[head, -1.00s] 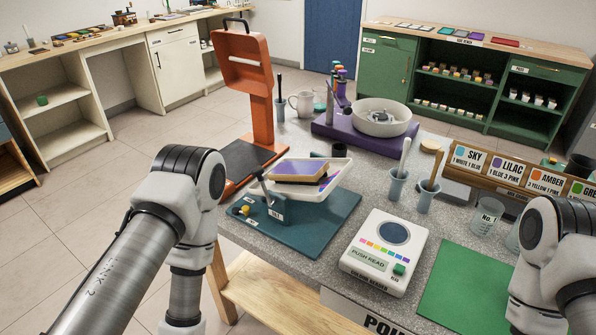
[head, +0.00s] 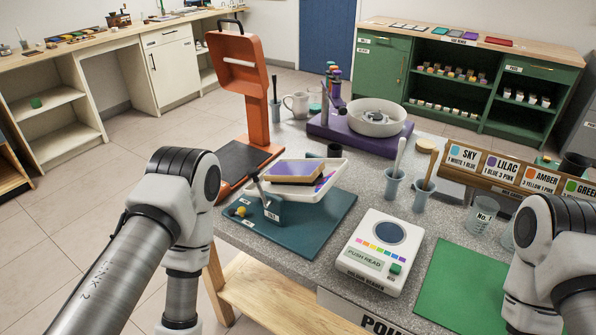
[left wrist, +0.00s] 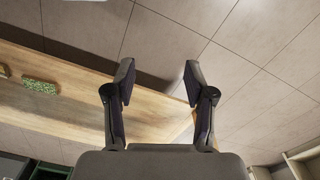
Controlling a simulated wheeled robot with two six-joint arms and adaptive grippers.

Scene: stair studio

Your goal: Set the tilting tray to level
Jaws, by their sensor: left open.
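The white tilting tray (head: 338,172) stands on a teal base board (head: 318,222) on the grey table. It looks tilted, though its exact angle is hard to tell. A small lever (head: 258,187) rises at the tray's front left, above a teal block with a white label. A yellow knob (head: 240,212) sits on the board's left. Neither gripper shows in the head view, only the arms.
An orange stand (head: 250,85) rises behind the tray. A white colour reader (head: 375,254) stands at its right, with cups holding tools (head: 393,186) behind. A green mat (head: 465,290) lies at front right. A wooden shelf (head: 275,300) runs below the table top.

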